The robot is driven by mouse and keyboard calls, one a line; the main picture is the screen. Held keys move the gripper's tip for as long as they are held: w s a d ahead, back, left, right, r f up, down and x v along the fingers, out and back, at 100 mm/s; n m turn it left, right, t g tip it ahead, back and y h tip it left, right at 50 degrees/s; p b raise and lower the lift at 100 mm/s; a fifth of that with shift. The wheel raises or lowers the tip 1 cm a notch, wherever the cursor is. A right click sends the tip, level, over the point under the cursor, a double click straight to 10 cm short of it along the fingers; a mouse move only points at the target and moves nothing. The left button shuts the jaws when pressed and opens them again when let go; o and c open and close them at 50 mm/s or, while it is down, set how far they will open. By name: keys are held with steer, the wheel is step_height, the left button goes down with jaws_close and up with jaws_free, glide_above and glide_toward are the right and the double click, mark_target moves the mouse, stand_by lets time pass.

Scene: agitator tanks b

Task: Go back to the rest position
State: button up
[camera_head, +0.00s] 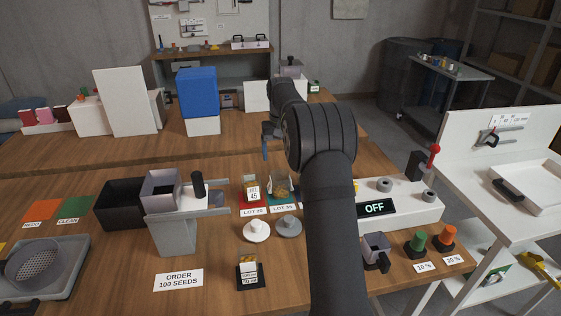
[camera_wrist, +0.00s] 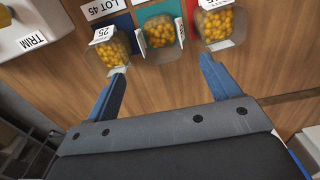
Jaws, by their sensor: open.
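My gripper (camera_wrist: 161,66) is open and empty in the wrist view, its two blue fingers spread wide over bare wood. In the head view my gripper (camera_head: 265,148) is mostly hidden behind my arm, and a blue finger points down over the bench. Three clear tubs of yellow seeds lie beyond the fingertips: a left tub (camera_wrist: 111,47), a middle tub (camera_wrist: 160,31) on a teal mat, and a right tub (camera_wrist: 220,24). The left fingertip appears close to the left tub; contact cannot be told.
A grey hopper (camera_head: 172,232) and a black bin (camera_head: 118,203) stand left of the mats. A white unit (camera_head: 408,207) showing "OFF" is right of my arm. A blue box (camera_head: 197,92) stands behind. Bare wood (camera_head: 110,262) is free at front left.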

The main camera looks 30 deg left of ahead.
mark_target(280, 172)
steer(key=shift+r, duration=0.2)
steer(key=shift+f, duration=0.1)
step_height(280, 172, down, 12)
steer(key=shift+f, duration=0.15)
step_height(280, 172, up, 3)
steer(key=shift+f, duration=0.1)
steer(key=shift+r, duration=0.5)
steer(key=shift+f, duration=0.1)
